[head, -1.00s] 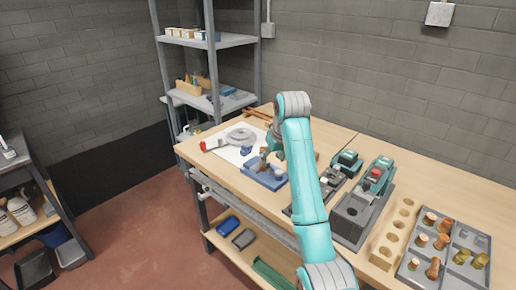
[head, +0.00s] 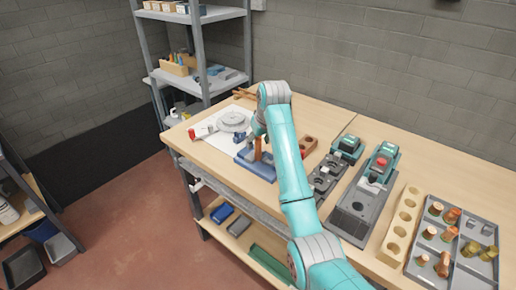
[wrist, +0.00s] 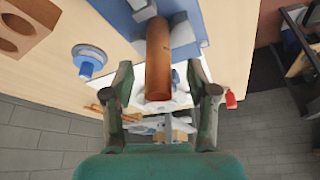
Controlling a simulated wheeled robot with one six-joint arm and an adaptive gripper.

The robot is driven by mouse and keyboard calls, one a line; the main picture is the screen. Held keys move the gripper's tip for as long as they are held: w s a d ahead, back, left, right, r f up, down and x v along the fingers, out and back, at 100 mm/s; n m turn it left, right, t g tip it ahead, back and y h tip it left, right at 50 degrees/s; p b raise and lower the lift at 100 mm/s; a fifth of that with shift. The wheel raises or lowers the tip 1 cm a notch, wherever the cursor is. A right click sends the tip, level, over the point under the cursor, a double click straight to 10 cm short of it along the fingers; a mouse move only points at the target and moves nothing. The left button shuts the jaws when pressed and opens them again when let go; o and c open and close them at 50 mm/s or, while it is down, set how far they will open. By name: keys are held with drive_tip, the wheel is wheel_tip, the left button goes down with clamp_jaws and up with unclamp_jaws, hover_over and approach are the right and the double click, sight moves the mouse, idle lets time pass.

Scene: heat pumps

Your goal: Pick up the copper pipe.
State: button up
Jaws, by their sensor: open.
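The copper pipe (head: 258,147) stands upright in the blue fixture (head: 250,169) on the workbench, partly behind my arm in the head view. In the wrist view the copper pipe (wrist: 158,58) runs from the grey jaws of the blue fixture (wrist: 118,14) toward my gripper. My gripper (wrist: 160,78) is open, with one finger on each side of the pipe's free end. Gaps show between the pipe and both fingers. In the head view my gripper is mostly hidden behind my arm.
A wooden block with holes (head: 309,144) stands right of the fixture. A blue knob-like part (wrist: 88,62) lies beside it in the wrist view. A grey coil (head: 233,121) and a red-ended tool (head: 201,131) lie behind. A parts tray (head: 455,243) is at the right.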

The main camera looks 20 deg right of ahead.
sight(257, 148)
drive_tip(key=shift+x, duration=2.2)
drive_tip(key=shift+d, duration=0.1)
clamp_jaws()
